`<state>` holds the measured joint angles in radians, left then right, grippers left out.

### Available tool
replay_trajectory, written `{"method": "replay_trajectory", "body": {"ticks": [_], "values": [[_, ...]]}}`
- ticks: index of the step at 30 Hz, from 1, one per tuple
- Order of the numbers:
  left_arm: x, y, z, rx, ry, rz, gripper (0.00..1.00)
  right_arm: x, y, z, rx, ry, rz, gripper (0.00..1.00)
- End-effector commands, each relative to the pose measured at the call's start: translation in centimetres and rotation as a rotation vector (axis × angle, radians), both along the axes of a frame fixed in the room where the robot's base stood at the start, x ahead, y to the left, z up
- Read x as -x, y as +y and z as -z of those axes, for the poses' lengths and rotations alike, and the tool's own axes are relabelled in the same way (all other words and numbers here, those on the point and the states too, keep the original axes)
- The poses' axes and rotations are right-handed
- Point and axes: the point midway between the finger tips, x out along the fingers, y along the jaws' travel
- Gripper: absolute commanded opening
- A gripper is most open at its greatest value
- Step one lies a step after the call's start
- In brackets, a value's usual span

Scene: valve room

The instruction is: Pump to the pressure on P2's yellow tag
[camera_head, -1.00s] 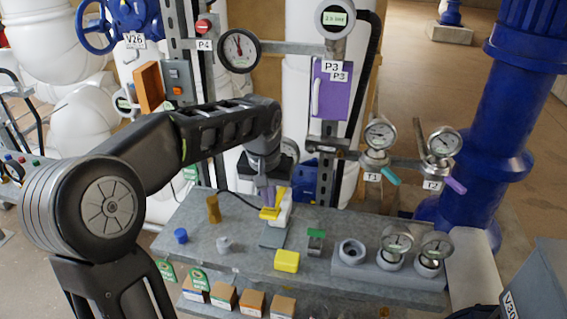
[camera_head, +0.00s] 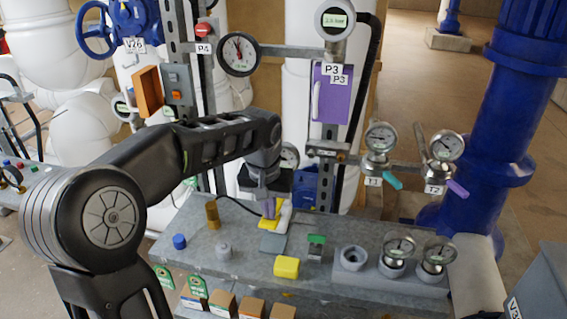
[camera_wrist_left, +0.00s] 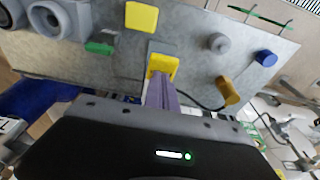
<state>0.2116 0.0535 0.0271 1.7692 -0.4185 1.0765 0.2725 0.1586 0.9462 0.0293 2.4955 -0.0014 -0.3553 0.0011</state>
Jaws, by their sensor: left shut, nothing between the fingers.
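My left gripper (camera_head: 268,208) reaches down over the bench with its narrow purple fingers shut and empty. Its tips are at a yellow lever (camera_head: 266,224) beside a small white body (camera_head: 285,214), on a grey plate (camera_head: 272,243); the fingers partly hide it. In the left wrist view the fingertips (camera_wrist_left: 160,80) meet the yellow piece (camera_wrist_left: 163,64); I cannot tell contact for certain. A round dial gauge (camera_head: 239,54) hangs beside the P4 label. A digital gauge (camera_head: 335,19) stands above the P3 label, its digits too small to read surely. I see no P2 label or yellow tag. My right gripper is not in view.
The bench holds a brass piece (camera_head: 212,215), a blue cap (camera_head: 179,242), a grey knob (camera_head: 223,251), a yellow block (camera_head: 286,267) and a socket block (camera_head: 352,260) with gauges. Gauges T1 (camera_head: 381,137) and T2 (camera_head: 446,146) stand right, before a blue pipe (camera_head: 485,130).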

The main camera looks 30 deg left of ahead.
Motion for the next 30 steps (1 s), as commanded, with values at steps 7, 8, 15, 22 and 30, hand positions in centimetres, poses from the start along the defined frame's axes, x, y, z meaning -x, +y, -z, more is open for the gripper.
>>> {"method": "replay_trajectory", "body": {"ticks": [7, 8, 15, 22, 30], "values": [[0.1, 0.0, -2.7, 0.001, 0.003, 0.0, 0.0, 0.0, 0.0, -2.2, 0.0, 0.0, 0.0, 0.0], [0.1, 0.0, -2.7, 0.001, 0.003, 0.0, 0.0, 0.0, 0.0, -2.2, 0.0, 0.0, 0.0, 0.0], [0.1, 0.0, -2.7, 0.001, 0.002, 0.0, 0.0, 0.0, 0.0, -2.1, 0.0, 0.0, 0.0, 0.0], [0.1, 0.0, -2.7, 0.001, 0.002, 0.0, 0.0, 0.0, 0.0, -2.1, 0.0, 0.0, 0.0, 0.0], [0.0, 0.0, -5.2, 0.0, 0.001, 0.0, 0.0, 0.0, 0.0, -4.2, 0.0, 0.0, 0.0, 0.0]]}}
